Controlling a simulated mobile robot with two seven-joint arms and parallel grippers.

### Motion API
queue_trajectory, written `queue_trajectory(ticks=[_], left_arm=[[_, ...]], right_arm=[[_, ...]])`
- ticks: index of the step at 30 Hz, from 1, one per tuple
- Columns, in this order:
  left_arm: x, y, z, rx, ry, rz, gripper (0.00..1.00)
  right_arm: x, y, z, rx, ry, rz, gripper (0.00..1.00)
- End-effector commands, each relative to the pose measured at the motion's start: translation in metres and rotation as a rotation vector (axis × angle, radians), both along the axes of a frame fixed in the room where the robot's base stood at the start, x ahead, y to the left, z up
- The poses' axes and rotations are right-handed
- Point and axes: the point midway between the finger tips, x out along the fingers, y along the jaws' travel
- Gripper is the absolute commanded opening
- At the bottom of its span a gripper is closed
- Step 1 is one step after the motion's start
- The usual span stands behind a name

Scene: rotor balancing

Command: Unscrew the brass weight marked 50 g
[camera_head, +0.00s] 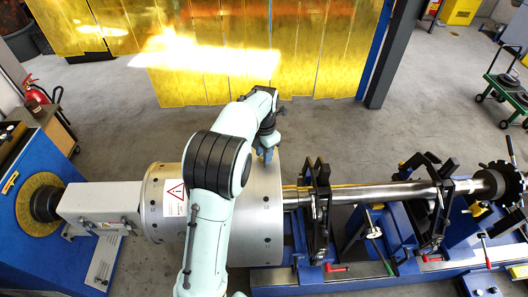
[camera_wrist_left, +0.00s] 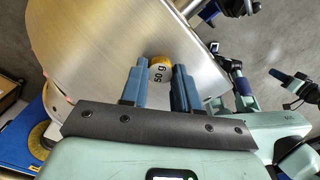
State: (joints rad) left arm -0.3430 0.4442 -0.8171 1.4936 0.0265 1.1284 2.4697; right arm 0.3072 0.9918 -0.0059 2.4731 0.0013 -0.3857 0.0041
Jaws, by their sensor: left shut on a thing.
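The weight marked 50 g (camera_wrist_left: 157,75) shows in the left wrist view as a small piece with a pale lettered face and a brass-yellow edge. It sits at the surface of the large silver rotor drum (camera_wrist_left: 110,45), between the two blue fingers of my left gripper (camera_wrist_left: 161,70). The gripper is shut on it. In the head view my left gripper (camera_head: 267,155) reaches down at the far upper side of the drum (camera_head: 257,222). The weight cannot be made out there.
The rotor's shaft (camera_head: 380,192) runs right through black supports (camera_head: 318,200) on a blue machine bed (camera_head: 350,280). A grey drive housing (camera_head: 100,203) joins the drum at left. Yellow curtain panels (camera_head: 210,85) hang behind, with bare floor between.

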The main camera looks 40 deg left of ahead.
Motion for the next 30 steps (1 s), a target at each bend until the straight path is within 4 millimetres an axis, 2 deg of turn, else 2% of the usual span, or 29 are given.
queue_trajectory(ticks=[10, 25, 30], left_arm=[[-0.0002, 0.0001, 0.0007, 0.003, 0.001, 0.613, 0.01], [-0.0015, 0.0004, -0.0011, 0.011, 0.007, 0.978, 0.01], [-0.0008, -0.0003, 0.0000, 0.003, 0.003, 1.046, 0.01]], right_arm=[[0.0000, 0.0000, 0.0000, 0.000, 0.000, 0.000, 0.00], [-0.0001, 0.0000, -0.0001, 0.000, 0.000, 0.000, 0.00], [-0.0002, 0.0000, -0.0002, 0.000, 0.000, 0.000, 0.00]])
